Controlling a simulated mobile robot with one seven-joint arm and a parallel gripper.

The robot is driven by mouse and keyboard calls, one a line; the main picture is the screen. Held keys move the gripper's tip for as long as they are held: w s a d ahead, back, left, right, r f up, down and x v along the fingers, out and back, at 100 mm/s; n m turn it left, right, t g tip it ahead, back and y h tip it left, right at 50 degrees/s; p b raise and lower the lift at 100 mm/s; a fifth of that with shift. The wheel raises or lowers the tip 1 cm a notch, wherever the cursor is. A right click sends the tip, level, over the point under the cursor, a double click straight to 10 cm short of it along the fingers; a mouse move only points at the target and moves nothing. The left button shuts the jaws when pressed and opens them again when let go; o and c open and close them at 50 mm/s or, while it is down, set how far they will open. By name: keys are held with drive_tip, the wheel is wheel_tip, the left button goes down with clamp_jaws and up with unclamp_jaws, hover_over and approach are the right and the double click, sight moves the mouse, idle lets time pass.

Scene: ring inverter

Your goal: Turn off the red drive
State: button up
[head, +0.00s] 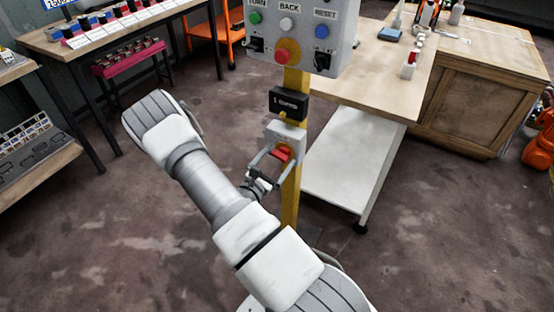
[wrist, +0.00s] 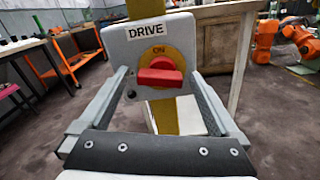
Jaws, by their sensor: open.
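The red drive switch is a red knob (wrist: 160,74) on a yellow round plate, fixed to a grey box (wrist: 118,50) labelled "DRIVE". The word "ON" shows above the knob, and the knob's handle lies roughly level. In the head view the red knob (head: 280,154) sits low on a yellow post (head: 291,205). My gripper (wrist: 160,85) is open in the wrist view, with one finger on each side of the knob and clear space between. I cannot tell whether a finger touches the box.
A grey control panel (head: 337,42) with several buttons and a black box (head: 289,103) are on the same post above. A wooden workbench (head: 372,75) with a white lower shelf (head: 345,175) stands close on the right. Open floor (head: 95,235) lies to the left.

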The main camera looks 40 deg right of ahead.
drive_tip(key=c, duration=1.4)
drive_tip(key=shift+o, duration=0.2)
drive_tip(key=shift+n+p, duration=0.4)
drive_tip(key=shift+n, duration=1.1)
drive_tip(key=shift+f, duration=0.1)
drive_tip(key=o, duration=1.4)
drive_tip(key=shift+c, duration=0.2)
drive_tip(key=p+v, duration=0.2)
drive_tip(key=v, duration=1.5)
drive_tip(key=shift+a, duration=0.25)
